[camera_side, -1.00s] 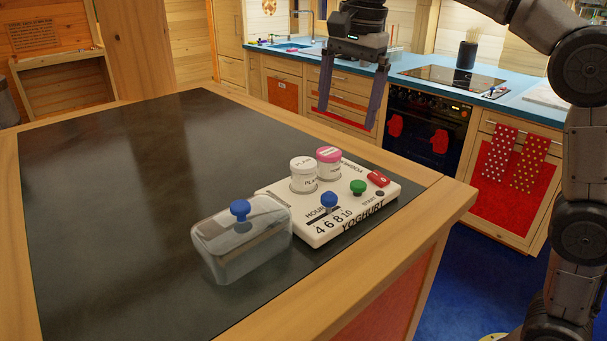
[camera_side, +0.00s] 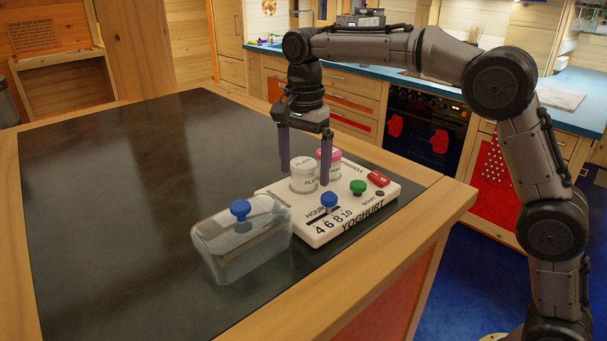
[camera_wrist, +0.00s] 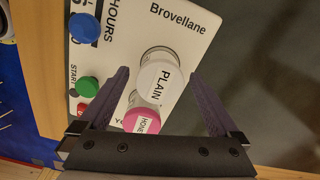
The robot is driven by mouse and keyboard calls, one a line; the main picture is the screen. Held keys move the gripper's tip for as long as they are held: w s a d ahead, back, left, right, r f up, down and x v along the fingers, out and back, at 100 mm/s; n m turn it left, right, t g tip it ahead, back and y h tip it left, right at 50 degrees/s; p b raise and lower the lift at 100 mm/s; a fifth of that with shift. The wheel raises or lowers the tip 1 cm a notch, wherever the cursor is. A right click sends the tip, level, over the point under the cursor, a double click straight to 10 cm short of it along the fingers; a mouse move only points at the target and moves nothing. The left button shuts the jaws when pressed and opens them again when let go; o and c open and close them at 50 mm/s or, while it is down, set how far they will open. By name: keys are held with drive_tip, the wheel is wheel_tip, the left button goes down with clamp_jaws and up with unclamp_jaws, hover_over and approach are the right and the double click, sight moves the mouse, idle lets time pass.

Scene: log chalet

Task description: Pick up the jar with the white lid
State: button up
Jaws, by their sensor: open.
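The jar with the white lid (camera_side: 303,175) stands upright on the white yoghurt maker (camera_side: 322,233). In the wrist view its lid (camera_wrist: 161,83) reads "PLAIN". My gripper (camera_side: 304,172) is open and points down over the yoghurt maker. In the side view one finger shows left of the white-lidded jar and the other to its right. In the wrist view the jar lies between the fingertips (camera_wrist: 158,75), with a gap on each side. The jar with the pink lid (camera_wrist: 142,121) stands close beside it, partly hidden by my gripper; it also shows in the side view (camera_side: 335,157).
A clear lidded container (camera_side: 240,250) with a blue knob stands left of the yoghurt maker. The maker has a blue slider (camera_side: 328,199), a green button (camera_side: 357,187) and a red switch (camera_side: 378,178). The dark worktop (camera_side: 120,190) is clear on the left.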

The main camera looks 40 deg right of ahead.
drive_tip(key=shift+f, duration=0.55)
clamp_jaws()
